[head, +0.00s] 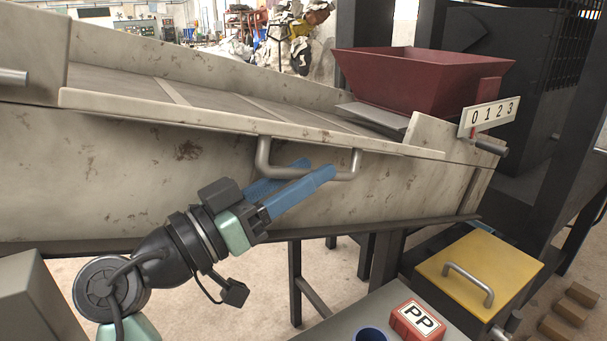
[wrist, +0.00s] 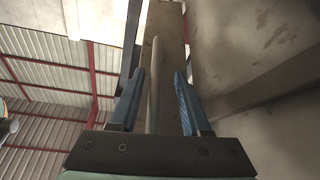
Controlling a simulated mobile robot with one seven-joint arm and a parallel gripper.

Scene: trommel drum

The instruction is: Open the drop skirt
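The drop skirt (head: 400,185) appears to be the scuffed off-white side panel below the sloping deck. A grey U-shaped handle (head: 263,160) is fixed to it under the deck's lip. My gripper (head: 318,168) reaches up from the lower left, its blue fingers at the handle's lower bar and hiding part of it. In the wrist view, my gripper (wrist: 160,88) is open, with a pale bar (wrist: 153,85), seemingly the handle, between the fingers. Gaps show on both sides, the smaller on the left. The panel appears closed, lying along the deck's side.
A dark red hopper (head: 420,75) and a number plate (head: 489,116) stand at the upper right. A yellow lid with a handle (head: 478,262) and a red PP block (head: 417,320) are at the lower right. Dark legs (head: 295,280) stand below the panel.

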